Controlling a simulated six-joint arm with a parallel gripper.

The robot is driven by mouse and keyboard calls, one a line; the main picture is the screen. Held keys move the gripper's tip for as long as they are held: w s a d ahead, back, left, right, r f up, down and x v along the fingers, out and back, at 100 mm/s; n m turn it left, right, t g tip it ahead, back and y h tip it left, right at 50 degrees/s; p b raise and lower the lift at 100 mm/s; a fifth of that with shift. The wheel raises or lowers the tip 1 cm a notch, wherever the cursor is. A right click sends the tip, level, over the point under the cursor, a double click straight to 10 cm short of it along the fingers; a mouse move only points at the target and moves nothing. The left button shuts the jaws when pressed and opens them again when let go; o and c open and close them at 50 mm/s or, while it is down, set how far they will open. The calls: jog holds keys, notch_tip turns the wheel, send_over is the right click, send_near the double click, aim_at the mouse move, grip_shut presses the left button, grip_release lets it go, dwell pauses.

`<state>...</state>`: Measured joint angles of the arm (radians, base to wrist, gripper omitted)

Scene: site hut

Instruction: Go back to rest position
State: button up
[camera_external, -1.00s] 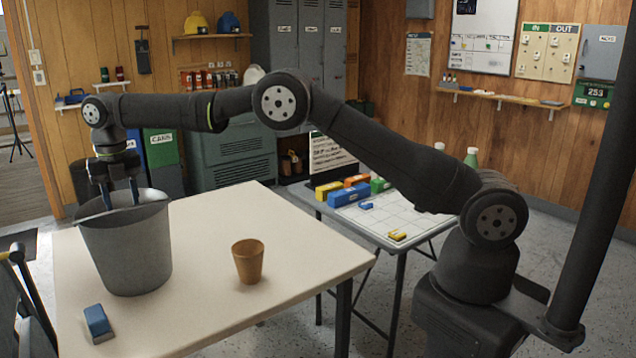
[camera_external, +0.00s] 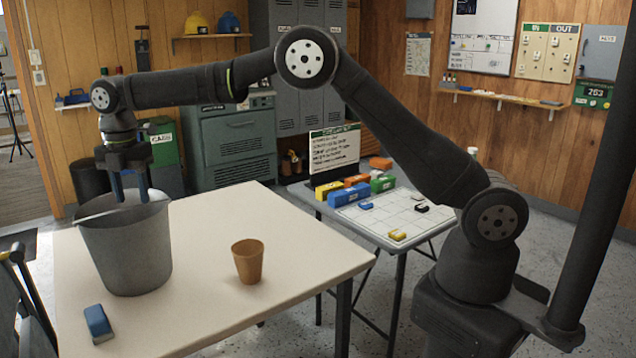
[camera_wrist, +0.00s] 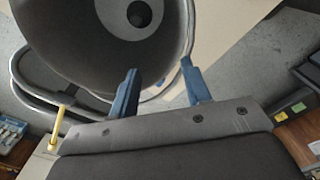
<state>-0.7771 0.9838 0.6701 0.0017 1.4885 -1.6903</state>
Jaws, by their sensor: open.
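My gripper (camera_external: 130,188) is above the right half of the grey bucket (camera_external: 125,255), with its blue fingertips pointing down near the rim. The bucket stands upright on the left of the white table (camera_external: 205,305). In the external view the near wall hides the bucket's contents.
An orange cup (camera_external: 248,262) stands right of the bucket. A blue block (camera_external: 98,323) lies in front of it. A side table with a white gridded board (camera_external: 385,218) and several coloured blocks stands to the right. The air above the white table is free.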

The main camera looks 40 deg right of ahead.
jog(key=s+d+m, duration=0.4)
jog(key=s+m, duration=0.3)
jog(key=m, duration=0.1)
jog(key=shift+s+d+f+m, duration=0.15)
jog(key=shift+s+d+m, duration=0.15)
jog(key=shift+m, duration=0.1)
